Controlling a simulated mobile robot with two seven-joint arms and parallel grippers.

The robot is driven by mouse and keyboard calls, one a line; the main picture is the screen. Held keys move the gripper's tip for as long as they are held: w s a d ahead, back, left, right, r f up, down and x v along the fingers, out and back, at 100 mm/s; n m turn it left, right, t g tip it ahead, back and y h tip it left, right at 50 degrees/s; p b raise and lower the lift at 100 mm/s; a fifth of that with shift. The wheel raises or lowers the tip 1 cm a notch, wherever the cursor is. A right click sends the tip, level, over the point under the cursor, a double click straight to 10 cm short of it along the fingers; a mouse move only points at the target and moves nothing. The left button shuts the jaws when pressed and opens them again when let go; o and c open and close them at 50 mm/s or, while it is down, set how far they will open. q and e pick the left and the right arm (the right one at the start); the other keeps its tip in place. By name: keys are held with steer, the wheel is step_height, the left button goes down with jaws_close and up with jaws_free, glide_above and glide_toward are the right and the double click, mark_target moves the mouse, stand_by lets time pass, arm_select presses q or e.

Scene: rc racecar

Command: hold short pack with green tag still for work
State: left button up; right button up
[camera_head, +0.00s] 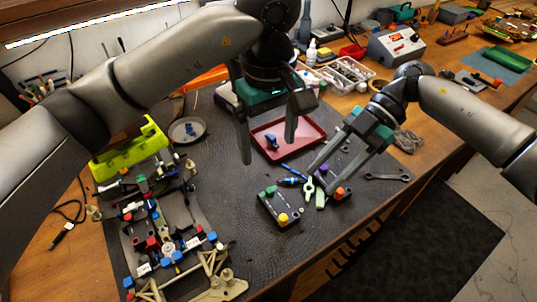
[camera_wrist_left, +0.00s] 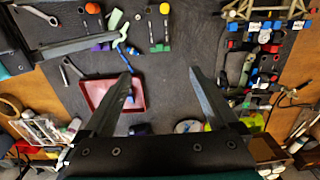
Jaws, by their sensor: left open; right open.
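A short dark pack (camera_head: 285,207) with green tabs and a yellow knob lies on the dark mat in the head view. It also shows at the top of the left wrist view (camera_wrist_left: 158,30). My left gripper (camera_head: 268,150) is open and empty above the red tray, behind the pack; its spread fingers show in the left wrist view (camera_wrist_left: 160,72). My right gripper (camera_head: 321,178) is open, to the right of and behind the green-tabbed pack. It hangs over a second pack (camera_head: 339,193) with an orange knob and purple tab, partly hidden by its fingers.
A red tray (camera_head: 302,147) holds a small blue part. A car chassis (camera_head: 165,246) fills the left of the mat. Wrenches (camera_head: 386,177) lie at right; the mat in front of the pack is clear.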

mark_target(268, 188)
arm_select(q)
step_height(268, 188, down, 15)
steer(key=shift+r, duration=0.1)
stand_by(0.4)
jaws_close()
stand_by(0.7)
